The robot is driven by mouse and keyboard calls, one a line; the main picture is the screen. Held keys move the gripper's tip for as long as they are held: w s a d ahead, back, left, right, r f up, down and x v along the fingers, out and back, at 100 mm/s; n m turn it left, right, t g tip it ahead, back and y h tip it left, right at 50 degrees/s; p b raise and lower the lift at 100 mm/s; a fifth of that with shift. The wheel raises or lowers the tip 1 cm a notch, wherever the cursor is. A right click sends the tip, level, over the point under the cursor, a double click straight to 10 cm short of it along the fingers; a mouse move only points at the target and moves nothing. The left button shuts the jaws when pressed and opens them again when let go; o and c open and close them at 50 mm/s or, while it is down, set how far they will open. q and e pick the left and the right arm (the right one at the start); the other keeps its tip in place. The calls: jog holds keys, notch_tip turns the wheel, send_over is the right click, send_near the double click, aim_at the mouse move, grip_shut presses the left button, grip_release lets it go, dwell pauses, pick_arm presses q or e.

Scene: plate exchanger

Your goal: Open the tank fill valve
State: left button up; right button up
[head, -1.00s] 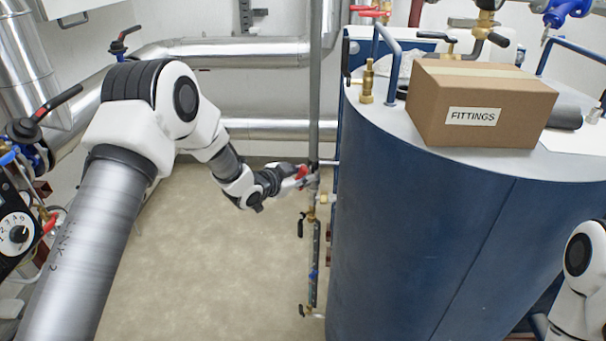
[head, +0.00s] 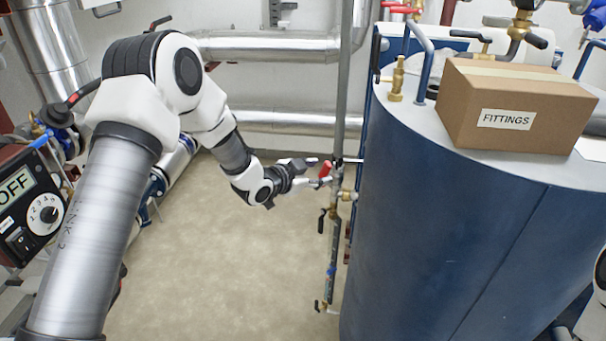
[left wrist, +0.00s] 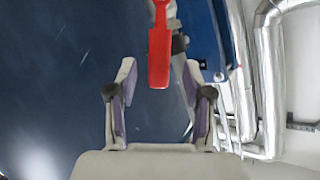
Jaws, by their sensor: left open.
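A red lever handle (head: 325,170) sits on the thin vertical pipe beside the blue tank (head: 430,200). It also shows in the left wrist view (left wrist: 160,50), hanging down at the top middle, with its lower end near the level of the fingertips. My left gripper (head: 315,172) is open and close to the lever, on its left in the head view. In the left wrist view the fingers (left wrist: 157,80) stand to either side of the lever's end with a gap on both sides. I cannot tell whether anything touches. My right gripper is not in view.
A cardboard box (head: 515,105) marked FITTINGS stands on the tank top with brass fittings (head: 397,80). Insulated pipes (head: 270,45) run along the back wall. A control box (head: 30,210) reading OFF is at the left edge. The floor (head: 220,270) is clear.

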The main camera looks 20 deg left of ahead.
pick_arm(q)
jog(key=v, duration=0.8)
jog(key=shift+s, duration=0.1)
jog(key=s+d+f+n+g+y, duration=0.1)
jog(key=s+d+f+g, duration=0.25)
jog(key=s+f, duration=0.75)
jog(key=s+d+f+g, duration=0.2)
jog(key=s+f+g, duration=0.3)
jog(key=f, duration=0.9)
jog(key=s+a+f+n+g+y, duration=0.1)
jog(key=s+n, duration=0.3)
jog(key=s, duration=0.6)
jog(key=s+a+f+n+g+y, duration=0.1)
jog(key=s+f+n+g+y, duration=0.1)
jog(key=s, duration=0.9)
notch_tip(320, 180, down, 3)
jog(key=shift+r+n+g+y, duration=0.35)
jog(key=shift+n+g, duration=0.4)
jog(key=shift+n, duration=0.45)
